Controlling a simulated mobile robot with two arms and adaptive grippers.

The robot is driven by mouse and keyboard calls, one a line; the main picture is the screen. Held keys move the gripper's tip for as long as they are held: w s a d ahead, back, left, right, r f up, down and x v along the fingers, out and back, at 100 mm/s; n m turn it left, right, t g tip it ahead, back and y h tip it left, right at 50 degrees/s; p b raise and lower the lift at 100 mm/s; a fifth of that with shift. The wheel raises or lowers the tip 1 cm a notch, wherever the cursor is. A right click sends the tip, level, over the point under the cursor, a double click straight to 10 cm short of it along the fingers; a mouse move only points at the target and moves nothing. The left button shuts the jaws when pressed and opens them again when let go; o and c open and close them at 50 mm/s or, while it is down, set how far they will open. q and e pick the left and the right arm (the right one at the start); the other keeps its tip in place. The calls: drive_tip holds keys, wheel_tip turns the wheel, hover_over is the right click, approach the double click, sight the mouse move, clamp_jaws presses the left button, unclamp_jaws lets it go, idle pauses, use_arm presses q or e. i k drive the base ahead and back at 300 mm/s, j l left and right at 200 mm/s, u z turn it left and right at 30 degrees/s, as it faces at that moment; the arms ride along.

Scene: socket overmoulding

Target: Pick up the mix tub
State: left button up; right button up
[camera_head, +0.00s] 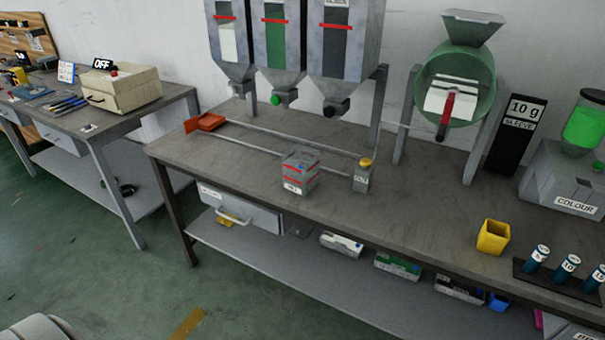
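A grey, box-like tub with red bands (299,178), which appears to be the mix tub, stands upright on the workbench (250,163) near its front edge, left of the middle. The label on its front is too small to read surely. Nothing touches it from above. Neither of my grippers is in view.
Three hoppers (283,50) hang behind the tub. Thin rails run along the bench beside it, with an orange scoop (207,122) at the left and a small yellow-topped container (363,174) at the right. A green drum (455,85) and yellow cup (493,237) are further right.

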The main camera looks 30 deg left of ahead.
sight(301, 171)
drive_tip(key=i+l, duration=0.25)
drive_tip(key=i, duration=0.25)
drive_tip(key=i+l, duration=0.2)
drive_tip(key=i, duration=0.25)
